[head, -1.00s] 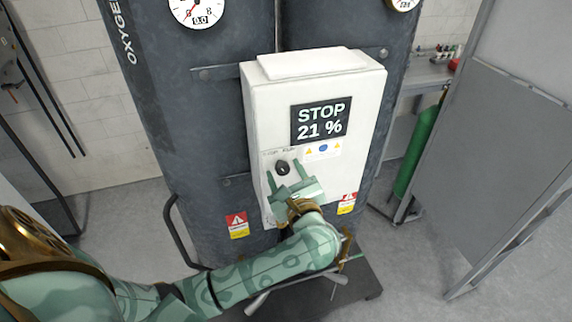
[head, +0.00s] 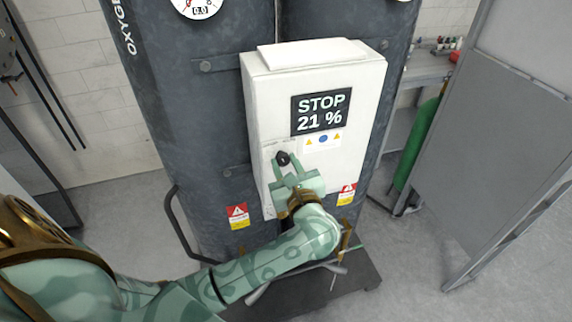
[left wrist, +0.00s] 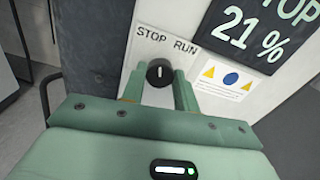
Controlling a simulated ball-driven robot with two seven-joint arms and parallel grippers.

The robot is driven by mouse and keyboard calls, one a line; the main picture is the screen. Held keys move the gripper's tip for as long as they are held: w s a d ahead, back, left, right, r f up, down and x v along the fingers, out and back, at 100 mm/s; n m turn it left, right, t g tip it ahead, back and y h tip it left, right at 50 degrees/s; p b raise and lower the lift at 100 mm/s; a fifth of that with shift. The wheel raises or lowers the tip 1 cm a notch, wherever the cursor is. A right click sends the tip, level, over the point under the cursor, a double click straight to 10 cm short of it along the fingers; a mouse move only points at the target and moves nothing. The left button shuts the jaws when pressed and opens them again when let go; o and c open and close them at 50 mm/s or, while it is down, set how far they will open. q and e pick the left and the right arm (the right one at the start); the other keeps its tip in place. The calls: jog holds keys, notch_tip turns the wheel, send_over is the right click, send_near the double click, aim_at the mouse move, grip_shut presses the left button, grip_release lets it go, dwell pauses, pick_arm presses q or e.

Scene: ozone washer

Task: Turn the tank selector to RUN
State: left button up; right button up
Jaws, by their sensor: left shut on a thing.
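The tank selector (head: 283,158) is a small black knob on the front of the white control box (head: 259,130). It also shows in the left wrist view (left wrist: 159,73), below a plate (left wrist: 168,40) marked STOP and RUN. Its white mark points roughly upward in that view; I cannot tell exactly which word it lines up with. The display (head: 321,112) reads STOP 21 %. My left gripper (head: 285,165) is shut on the selector, one green finger on each side of it (left wrist: 158,84). My right gripper is not in view.
Dark tanks (head: 180,100) stand behind the box, with a bent rail (head: 174,225) at lower left. A grey panel (head: 480,150) stands on the right, beside a green cylinder (head: 410,155). Floor shows on both sides.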

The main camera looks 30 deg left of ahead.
pick_arm(q)
jog(key=shift+m, duration=0.9)
jog(key=m+p, duration=0.1)
jog(key=m, duration=0.1)
jog(key=shift+m, duration=0.4)
jog(key=m+p, duration=0.2)
jog(key=m, duration=0.1)
jog(key=shift+r, duration=0.1)
jog(key=shift+m+p, duration=0.5)
jog(key=shift+m, duration=0.6)
jog(key=o, duration=1)
jog(key=shift+d+f, duration=0.1)
jog(key=shift+f, duration=0.1)
